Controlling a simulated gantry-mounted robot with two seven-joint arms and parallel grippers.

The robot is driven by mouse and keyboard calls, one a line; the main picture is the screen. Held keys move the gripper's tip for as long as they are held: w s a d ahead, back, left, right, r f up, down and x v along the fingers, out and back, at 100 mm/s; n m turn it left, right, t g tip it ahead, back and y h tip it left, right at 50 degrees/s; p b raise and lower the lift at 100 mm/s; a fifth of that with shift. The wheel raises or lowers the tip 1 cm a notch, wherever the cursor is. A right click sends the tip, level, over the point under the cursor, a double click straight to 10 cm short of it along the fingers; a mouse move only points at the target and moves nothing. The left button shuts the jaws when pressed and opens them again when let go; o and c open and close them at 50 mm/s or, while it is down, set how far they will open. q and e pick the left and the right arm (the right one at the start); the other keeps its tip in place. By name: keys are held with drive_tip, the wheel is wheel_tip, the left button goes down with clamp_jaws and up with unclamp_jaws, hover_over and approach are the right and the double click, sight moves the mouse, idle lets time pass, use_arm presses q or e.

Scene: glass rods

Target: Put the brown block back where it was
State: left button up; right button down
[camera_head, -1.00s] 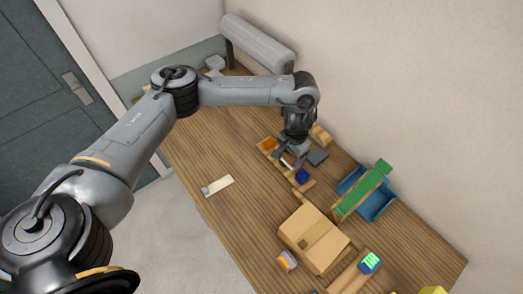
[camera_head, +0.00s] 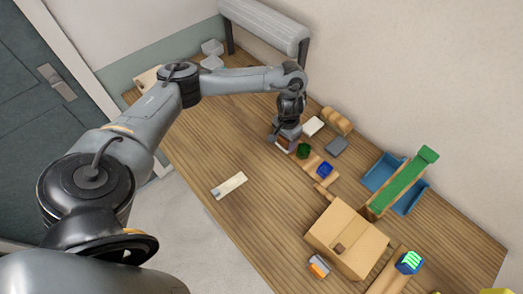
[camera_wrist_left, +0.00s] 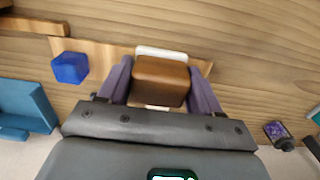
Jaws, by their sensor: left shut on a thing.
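My left gripper (camera_head: 284,147) is at the far-left end of a light wooden board (camera_head: 313,165). In the left wrist view, its two purple fingers (camera_wrist_left: 160,88) are shut on the brown block (camera_wrist_left: 160,78), one on each side. The board (camera_wrist_left: 95,48) lies behind the block in that view. A white edge shows just beyond the block's top side. I cannot tell whether the block touches the board. A green block (camera_head: 303,151) and a blue block (camera_head: 324,170) are on the board, and the blue one also shows in the wrist view (camera_wrist_left: 69,67). My right gripper is not in view.
A white piece (camera_head: 313,126), a grey block (camera_head: 337,146) and a tan wooden piece (camera_head: 337,121) stand near the wall. A cardboard box (camera_head: 347,238) and a blue bin (camera_head: 382,172) with a green ramp (camera_head: 402,184) are to the right. The left table area is mostly clear.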

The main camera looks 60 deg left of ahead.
use_arm(q)
drive_tip(key=s+a+f+b, duration=0.1)
drive_tip(key=s+a+f, duration=0.1)
drive_tip(key=s+a+f+b, duration=0.2)
drive_tip(key=s+a+f, duration=0.1)
drive_tip(key=shift+s+a, duration=0.25)
drive_tip(key=shift+a, duration=0.05)
drive_tip(key=shift+s+a+f+b, duration=0.25)
drive_tip(key=shift+s+a+b, duration=0.15)
drive_tip(key=shift+a, duration=0.05)
drive_tip(key=shift+f, duration=2)
drive_tip(key=shift+f, duration=0.15)
drive_tip(key=o, duration=1)
